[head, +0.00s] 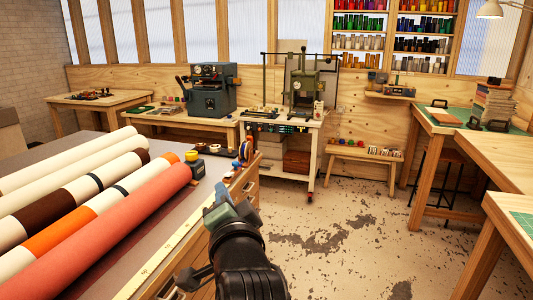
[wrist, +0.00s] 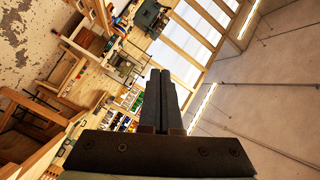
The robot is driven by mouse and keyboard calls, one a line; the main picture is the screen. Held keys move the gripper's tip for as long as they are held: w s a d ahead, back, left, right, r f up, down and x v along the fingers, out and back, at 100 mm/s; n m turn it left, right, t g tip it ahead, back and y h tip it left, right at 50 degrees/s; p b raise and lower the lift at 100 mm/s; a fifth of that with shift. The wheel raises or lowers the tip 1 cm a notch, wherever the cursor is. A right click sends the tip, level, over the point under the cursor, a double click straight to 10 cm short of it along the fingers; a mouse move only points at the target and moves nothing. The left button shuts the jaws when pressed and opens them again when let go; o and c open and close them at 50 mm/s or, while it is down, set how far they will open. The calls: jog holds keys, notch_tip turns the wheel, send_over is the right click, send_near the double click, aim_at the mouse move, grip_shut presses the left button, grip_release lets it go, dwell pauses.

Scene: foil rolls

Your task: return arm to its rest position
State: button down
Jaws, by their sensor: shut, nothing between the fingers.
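My gripper (wrist: 160,100) shows in the wrist view with its two dark fingers together and nothing between them. Beyond the fingers, that view shows the windows, the ceiling and the shelves, tilted. In the head view, my arm reaches up from the bottom middle, beside the right edge of the large table. The fingertips cannot be made out clearly there. My gripper touches nothing that I can see.
Several long rolls (head: 110,220) lie on the large table (head: 150,258) at the left. A yellow-and-black tape measure (head: 195,165) sits near its edge. Machines stand on the back benches. Wooden tables (head: 510,173) stand at the right. The worn floor (head: 340,235) between is clear.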

jog(key=s+d+r+n+t+h, duration=0.1)
jog(key=s+d+r+n+t, duration=0.1)
jog(key=s+r, duration=0.5)
jog(key=s+d+r+n+t+h+p, duration=0.1)
jog(key=s+d+r+n+t+h, duration=0.1)
jog(key=s+r, duration=0.5)
jog(key=s+d+r+n+t+h+p, duration=0.1)
jog(key=s+d+r+n+t, duration=0.2)
jog(key=r, duration=1.3)
jog(key=s+n+t, duration=0.1)
jog(key=s+t, duration=0.2)
jog(key=s, duration=0.1)
jog(key=shift+d+r+n+t, duration=0.25)
jog(key=shift+n+t, duration=0.15)
